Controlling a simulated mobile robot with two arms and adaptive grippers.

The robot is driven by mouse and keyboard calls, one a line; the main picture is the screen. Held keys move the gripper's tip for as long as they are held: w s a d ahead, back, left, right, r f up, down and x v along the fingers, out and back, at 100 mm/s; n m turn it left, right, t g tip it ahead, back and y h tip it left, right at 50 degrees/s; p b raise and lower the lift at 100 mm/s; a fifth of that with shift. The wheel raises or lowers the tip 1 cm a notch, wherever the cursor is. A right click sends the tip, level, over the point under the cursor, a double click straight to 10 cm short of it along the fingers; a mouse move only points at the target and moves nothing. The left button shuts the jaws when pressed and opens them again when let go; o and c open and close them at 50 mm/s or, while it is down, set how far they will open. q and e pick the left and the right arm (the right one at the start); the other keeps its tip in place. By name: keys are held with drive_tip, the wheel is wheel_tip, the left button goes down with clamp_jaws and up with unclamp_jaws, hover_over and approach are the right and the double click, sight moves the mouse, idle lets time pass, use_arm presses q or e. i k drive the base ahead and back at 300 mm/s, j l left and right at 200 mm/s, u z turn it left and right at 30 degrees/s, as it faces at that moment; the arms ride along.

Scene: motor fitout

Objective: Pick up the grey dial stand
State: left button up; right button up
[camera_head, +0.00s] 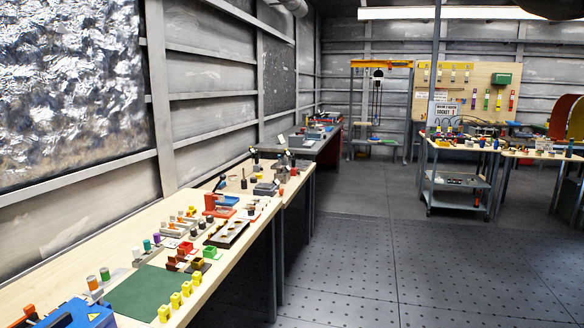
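I cannot pick out the grey dial stand with certainty at this distance. A grey upright piece (284,168) stands toward the far end of the long wooden bench (52,262) along the left wall. A low grey block (265,189) lies just in front of it. Either is too small to identify as the dial stand. Neither of my grippers is in view.
The near bench holds a green mat (149,292), several yellow pieces (176,300), a blue case (80,314) and a red-and-blue device (220,205). A grey cart (458,190) stands at the right. The floor (370,265) between is clear.

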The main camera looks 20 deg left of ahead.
sight(257, 167)
drive_tip(key=i+z, duration=0.15)
drive_tip(key=i, duration=5.3)
drive_tip(key=i+u, duration=0.1)
drive_tip(key=i, duration=0.4)
drive_tip(key=i+l+u, duration=0.1)
drive_tip(key=i, duration=0.4)
drive_tip(key=i+l+u, duration=0.1)
drive_tip(key=i, duration=0.4)
drive_tip(key=i+l+u, duration=0.1)
drive_tip(key=i, duration=0.4)
drive_tip(key=l, duration=0.1)
